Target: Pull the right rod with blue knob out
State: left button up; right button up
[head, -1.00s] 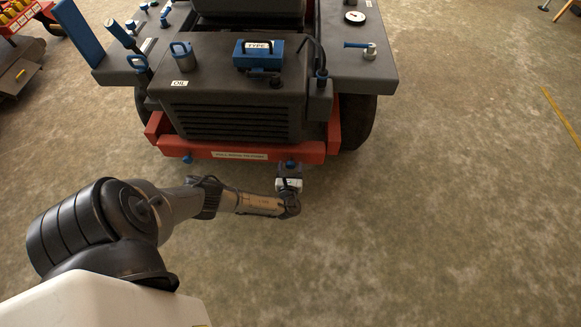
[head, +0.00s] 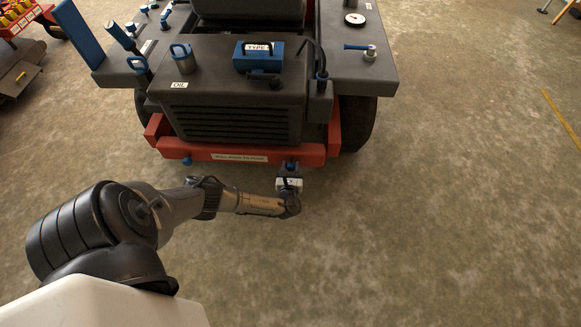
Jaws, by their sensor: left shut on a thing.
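The right rod's blue knob (head: 291,163) shows at the front of the red bumper (head: 240,155), near its right end. My left gripper (head: 289,173) is at this knob and shut on it, with its fingers partly hiding it. How far the rod stands out cannot be told. The left blue knob (head: 187,160) sits at the left part of the same bumper, apart from the gripper. A white label (head: 240,157) is on the bumper between the knobs. My right gripper is not in view.
The dark machine body (head: 235,115) with a grille stands above the bumper. The concrete floor in front and to the right is clear.

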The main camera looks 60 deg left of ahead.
aim_at(290, 170)
pick_arm(q)
grip_shut()
jog(key=shift+s+d+r+p, duration=0.1)
jog(key=shift+s+d+p, duration=0.2)
jog(key=shift+p, duration=0.1)
jog(key=shift+p+v, duration=0.75)
jog(key=shift+v, duration=0.45)
jog(key=shift+s+d, duration=0.1)
jog(key=shift+d, duration=0.3)
jog(key=shift+a, duration=0.2)
jog(key=shift+o, duration=2.2)
grip_release()
jog(key=o, duration=0.4)
jog(key=shift+s+d, duration=0.1)
jog(key=shift+d, duration=0.15)
jog(key=shift+o, duration=0.2)
jog(key=shift+a, duration=0.1)
